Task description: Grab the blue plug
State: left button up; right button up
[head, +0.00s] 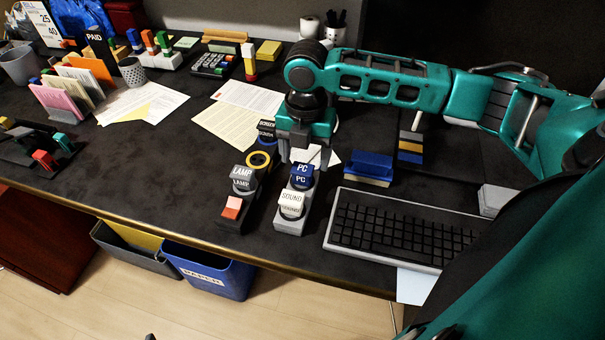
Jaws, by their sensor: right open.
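The blue plug (301,178), marked PC, stands upright in the far part of a grey power strip (291,227) on the dark desk. My left gripper is not in view.
A second strip to the left holds a grey LAMP plug (243,181), a yellow-ringed plug (259,161) and a red switch (232,208). A keyboard (400,229) lies close on the right. A blue block (368,164) stands behind it.

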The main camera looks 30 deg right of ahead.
aim_at(303, 168)
jog(key=f, duration=0.2)
jog(key=f+b, duration=0.1)
jog(key=f, duration=0.2)
jog(key=shift+w+a, duration=0.2)
jog(key=shift+r, duration=0.15)
jog(key=c, duration=0.9)
